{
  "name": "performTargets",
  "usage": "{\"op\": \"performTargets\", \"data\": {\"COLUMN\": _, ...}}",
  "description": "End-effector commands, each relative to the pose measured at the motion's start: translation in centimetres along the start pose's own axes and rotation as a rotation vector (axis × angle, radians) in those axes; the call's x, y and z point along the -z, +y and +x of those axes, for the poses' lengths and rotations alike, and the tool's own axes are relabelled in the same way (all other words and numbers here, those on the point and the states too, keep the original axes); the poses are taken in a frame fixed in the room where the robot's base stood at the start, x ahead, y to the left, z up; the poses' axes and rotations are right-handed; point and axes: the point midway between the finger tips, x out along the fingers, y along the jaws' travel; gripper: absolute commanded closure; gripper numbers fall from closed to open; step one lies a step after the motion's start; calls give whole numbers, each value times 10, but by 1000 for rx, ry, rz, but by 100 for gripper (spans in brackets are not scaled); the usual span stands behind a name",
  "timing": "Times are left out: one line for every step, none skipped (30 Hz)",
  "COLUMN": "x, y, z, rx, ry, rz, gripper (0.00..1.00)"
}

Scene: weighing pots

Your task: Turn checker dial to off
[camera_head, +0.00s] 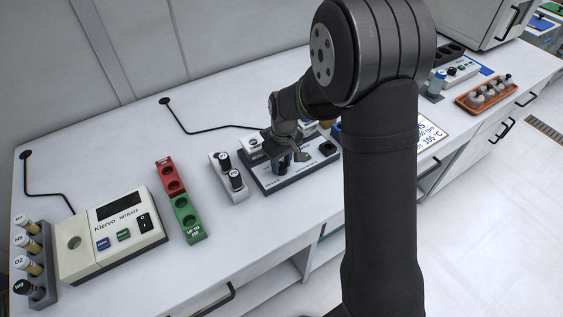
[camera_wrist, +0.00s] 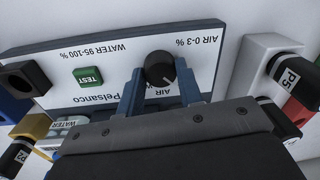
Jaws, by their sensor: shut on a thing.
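The checker (camera_wrist: 110,60) is a dark-edged box with a white top marked Pelsanco, its print upside down in the wrist view. It also shows under my gripper in the head view (camera_head: 268,183). Its round black dial (camera_wrist: 160,66) has a pale pointer line toward the lower right in the wrist view, near the AIR print. My gripper (camera_wrist: 160,72) has its two blue fingers on either side of the dial, shut on it. In the head view my gripper (camera_head: 284,160) is over the checker and the dial cannot be made out.
A green TEST button (camera_wrist: 88,77) and a black socket (camera_wrist: 22,78) are on the checker. Red (camera_head: 170,177) and green (camera_head: 188,220) blocks and a Kiervo meter (camera_head: 110,235) lie further left. The front bench is clear.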

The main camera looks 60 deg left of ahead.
Motion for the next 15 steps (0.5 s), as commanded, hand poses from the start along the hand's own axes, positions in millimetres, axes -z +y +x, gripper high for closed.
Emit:
{"op": "performTargets", "data": {"x": 0, "y": 0, "z": 0, "rx": 0, "ry": -1, "rz": -13, "gripper": 90}}
{"op": "performTargets", "data": {"x": 0, "y": 0, "z": 0, "rx": 0, "ry": -2, "rz": -20, "gripper": 90}}
{"op": "performTargets", "data": {"x": 0, "y": 0, "z": 0, "rx": 0, "ry": -2, "rz": -29, "gripper": 90}}
{"op": "performTargets", "data": {"x": 0, "y": 0, "z": 0, "rx": 0, "ry": -2, "rz": -34, "gripper": 90}}
{"op": "performTargets", "data": {"x": 0, "y": 0, "z": 0, "rx": 0, "ry": -2, "rz": -38, "gripper": 90}}
{"op": "performTargets", "data": {"x": 0, "y": 0, "z": 0, "rx": 0, "ry": -3, "rz": -42, "gripper": 90}}
{"op": "performTargets", "data": {"x": 0, "y": 0, "z": 0, "rx": 0, "ry": -3, "rz": -45, "gripper": 90}}
{"op": "performTargets", "data": {"x": 0, "y": 0, "z": 0, "rx": 0, "ry": -3, "rz": -47, "gripper": 90}}
{"op": "performTargets", "data": {"x": 0, "y": 0, "z": 0, "rx": 0, "ry": -3, "rz": -48, "gripper": 90}}
{"op": "performTargets", "data": {"x": 0, "y": 0, "z": 0, "rx": 0, "ry": -3, "rz": -49, "gripper": 90}}
{"op": "performTargets", "data": {"x": 0, "y": 0, "z": 0, "rx": 0, "ry": -3, "rz": -50, "gripper": 90}}
{"op": "performTargets", "data": {"x": 0, "y": 0, "z": 0, "rx": 0, "ry": -3, "rz": -50, "gripper": 90}}
{"op": "performTargets", "data": {"x": 0, "y": 0, "z": 0, "rx": 0, "ry": -3, "rz": -50, "gripper": 90}}
{"op": "performTargets", "data": {"x": 0, "y": 0, "z": 0, "rx": 0, "ry": -3, "rz": -50, "gripper": 90}}
{"op": "performTargets", "data": {"x": 0, "y": 0, "z": 0, "rx": 0, "ry": -3, "rz": -50, "gripper": 90}}
